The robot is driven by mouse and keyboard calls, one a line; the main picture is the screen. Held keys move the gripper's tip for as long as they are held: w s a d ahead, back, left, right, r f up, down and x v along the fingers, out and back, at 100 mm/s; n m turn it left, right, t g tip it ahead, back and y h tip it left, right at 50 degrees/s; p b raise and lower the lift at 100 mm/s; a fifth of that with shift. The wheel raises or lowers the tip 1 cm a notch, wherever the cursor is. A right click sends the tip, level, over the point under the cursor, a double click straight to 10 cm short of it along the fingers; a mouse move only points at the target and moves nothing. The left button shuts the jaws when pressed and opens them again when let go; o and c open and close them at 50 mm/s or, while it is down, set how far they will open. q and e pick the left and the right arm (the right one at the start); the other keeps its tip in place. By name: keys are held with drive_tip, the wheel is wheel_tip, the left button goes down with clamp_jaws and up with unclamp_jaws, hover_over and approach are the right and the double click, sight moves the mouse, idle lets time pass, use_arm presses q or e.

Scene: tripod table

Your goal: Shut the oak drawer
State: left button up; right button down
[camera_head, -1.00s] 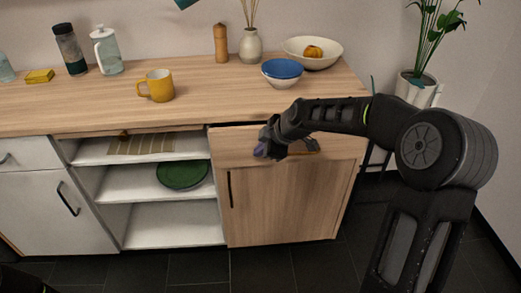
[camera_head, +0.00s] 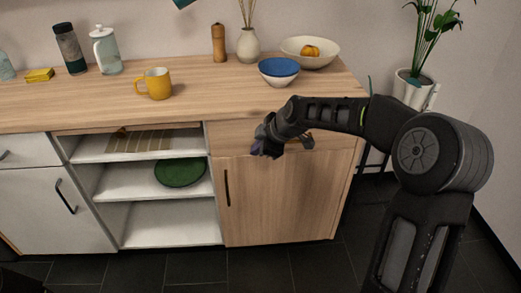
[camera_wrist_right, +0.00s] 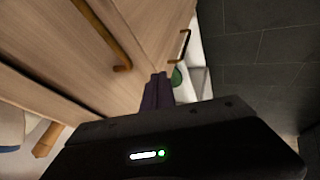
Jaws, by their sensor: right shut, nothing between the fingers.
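The oak drawer (camera_head: 226,136) is the wide wooden front under the right part of the countertop, above an oak door. Its front now sits close under the counter edge, with no clear dark gap at its top left; whether it is fully flush I cannot tell. The drawer front also shows in the right wrist view (camera_wrist_right: 65,50), with its brass bar handle (camera_wrist_right: 105,38). My right gripper (camera_head: 262,150) is shut and empty, its fingertips at the drawer's lower front, left of the handle. Contact is unclear. The forearm covers part of the front. My left gripper is out of view.
The oak door (camera_head: 275,200) with a dark handle is below. Open shelves (camera_head: 150,210) with a green plate (camera_head: 180,172) are to the left. The countertop holds a yellow mug (camera_head: 157,84), a blue-topped bowl (camera_head: 279,70) and other items. A potted plant (camera_head: 412,88) stands at right.

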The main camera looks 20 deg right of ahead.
use_arm(q)
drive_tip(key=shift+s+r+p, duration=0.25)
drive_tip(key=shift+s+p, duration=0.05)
drive_tip(key=shift+p, duration=0.05)
use_arm(e)
drive_tip(key=v, duration=1)
drive_tip(key=shift+s, duration=0.3)
drive_tip(key=shift+a, duration=0.1)
